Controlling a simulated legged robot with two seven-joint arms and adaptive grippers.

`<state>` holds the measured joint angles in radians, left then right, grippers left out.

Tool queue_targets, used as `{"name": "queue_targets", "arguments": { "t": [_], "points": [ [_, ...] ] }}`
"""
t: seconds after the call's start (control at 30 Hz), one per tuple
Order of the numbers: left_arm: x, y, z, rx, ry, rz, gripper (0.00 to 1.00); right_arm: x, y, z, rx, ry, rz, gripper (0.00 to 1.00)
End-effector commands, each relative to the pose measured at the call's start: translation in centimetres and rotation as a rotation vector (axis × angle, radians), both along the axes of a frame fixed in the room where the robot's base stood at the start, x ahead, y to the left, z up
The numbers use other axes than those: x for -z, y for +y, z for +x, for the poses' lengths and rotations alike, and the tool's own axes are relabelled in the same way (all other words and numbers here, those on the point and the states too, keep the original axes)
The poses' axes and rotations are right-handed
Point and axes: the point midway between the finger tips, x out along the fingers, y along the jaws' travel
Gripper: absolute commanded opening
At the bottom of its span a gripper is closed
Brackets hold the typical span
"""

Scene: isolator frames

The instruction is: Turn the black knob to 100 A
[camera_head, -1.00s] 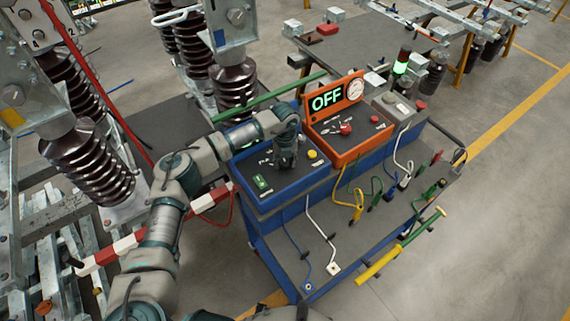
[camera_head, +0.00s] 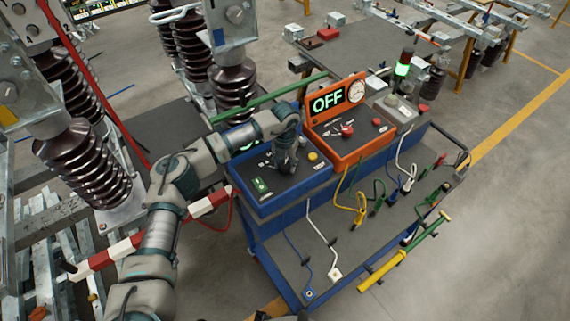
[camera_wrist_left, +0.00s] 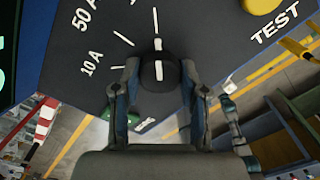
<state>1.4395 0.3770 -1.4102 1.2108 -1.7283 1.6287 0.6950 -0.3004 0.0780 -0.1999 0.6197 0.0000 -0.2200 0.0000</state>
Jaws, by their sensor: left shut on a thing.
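The black knob (camera_wrist_left: 158,76) sits on the dark face of a blue control box (camera_head: 287,203). In the left wrist view it has a white pointer line towards the top of the picture, in line with a white scale mark whose label is out of frame. The 50 A (camera_wrist_left: 84,18) and 10 A (camera_wrist_left: 92,64) labels lie left of it. My left gripper (camera_wrist_left: 160,76) is shut on the knob, one finger on each side. In the head view the left gripper (camera_head: 285,163) is over the box and hides the knob.
A yellow button (camera_wrist_left: 262,4) marked TEST is near the knob. An orange box (camera_head: 345,155) with an OFF display (camera_head: 328,101) and red controls stands right of the blue box on a cart (camera_head: 375,258). Cables and a yellow-green rod (camera_head: 383,270) are on the cart. Brown insulators (camera_head: 90,165) stand left.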

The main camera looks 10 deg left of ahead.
Motion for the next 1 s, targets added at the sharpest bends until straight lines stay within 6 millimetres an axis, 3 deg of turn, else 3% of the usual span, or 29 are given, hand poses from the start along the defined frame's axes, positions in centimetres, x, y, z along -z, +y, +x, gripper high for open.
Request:
{"name": "queue_targets", "arguments": {
  "t": [0.2,0.23,0.33,0.7,0.83,1.0],
  "points": [
    [-0.2,0.0,0.2,0.000,-0.006,-0.001,0.08,0.0,0.0,0.0,0.000,0.000,0.000,0.00],
    [-0.2,0.0,0.2,0.000,-0.006,-0.001,0.45,0.0,0.0,0.0,0.000,0.000,0.000,0.00],
    [-0.1,0.0,0.1,-0.001,-0.005,-0.001,0.68,0.0,0.0,0.0,0.000,0.000,0.000,0.00],
    [-0.6,0.0,0.0,-0.001,-0.004,0.000,0.68,0.0,-0.4,0.0,-0.002,-0.003,-0.005,0.00],
    [-2.5,0.0,0.1,-0.001,-0.005,-0.002,0.68,0.0,-0.3,0.0,-0.002,-0.003,-0.004,0.00],
    [-6.4,0.0,0.1,-0.001,-0.005,-0.002,0.68,0.0,-0.2,0.0,-0.001,-0.003,-0.003,0.00]
  ]
}}
